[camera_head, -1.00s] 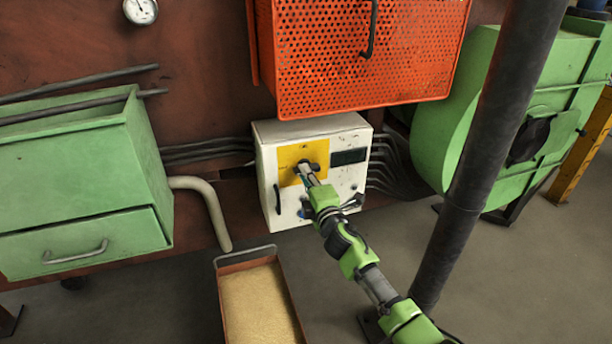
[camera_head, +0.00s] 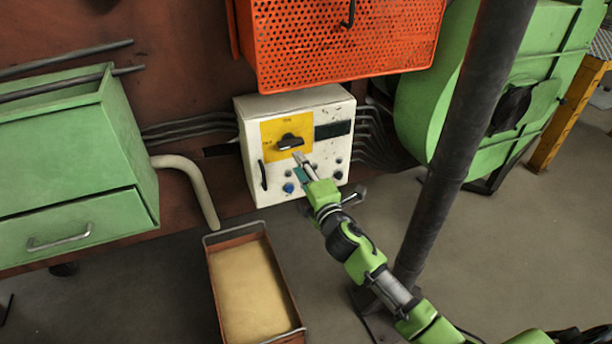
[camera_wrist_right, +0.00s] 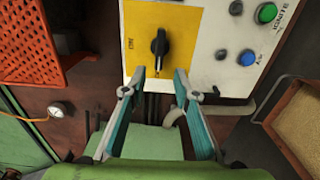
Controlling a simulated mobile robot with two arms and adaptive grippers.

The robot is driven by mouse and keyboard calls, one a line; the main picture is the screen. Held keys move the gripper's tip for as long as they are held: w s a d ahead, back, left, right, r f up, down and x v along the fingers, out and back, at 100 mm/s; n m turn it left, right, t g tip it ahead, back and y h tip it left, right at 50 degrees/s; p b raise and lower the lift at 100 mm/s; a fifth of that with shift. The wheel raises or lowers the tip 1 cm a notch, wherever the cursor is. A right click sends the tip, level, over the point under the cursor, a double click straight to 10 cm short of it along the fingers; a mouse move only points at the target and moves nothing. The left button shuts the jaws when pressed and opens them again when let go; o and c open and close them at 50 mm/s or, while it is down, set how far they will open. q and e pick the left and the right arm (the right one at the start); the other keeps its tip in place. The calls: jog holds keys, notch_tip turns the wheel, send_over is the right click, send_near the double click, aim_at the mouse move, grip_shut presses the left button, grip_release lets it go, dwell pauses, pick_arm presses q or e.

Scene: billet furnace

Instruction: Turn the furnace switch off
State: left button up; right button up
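The furnace switch (camera_head: 290,142) is a black knob on a yellow plate (camera_head: 272,129) on the front of the white control box (camera_head: 246,133). In the head view its bar lies roughly level. In the right wrist view the knob (camera_wrist_right: 159,45) stands upright in the picture, just beyond the fingertips. My right gripper (camera_head: 301,160) is just below and in front of the switch, apart from it. In the right wrist view the right gripper (camera_wrist_right: 160,76) is open, with nothing between its teal-padded fingers. My left gripper is not in view.
An orange perforated guard (camera_head: 345,50) hangs above the box. A green cabinet (camera_head: 70,165) is at left. A tray of yellowish grains (camera_head: 268,332) sits below. Blue (camera_wrist_right: 247,58) and green (camera_wrist_right: 267,13) buttons share the panel.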

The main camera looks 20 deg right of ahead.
jog(key=shift+s+d, duration=0.1)
jog(key=shift+s, duration=1.85)
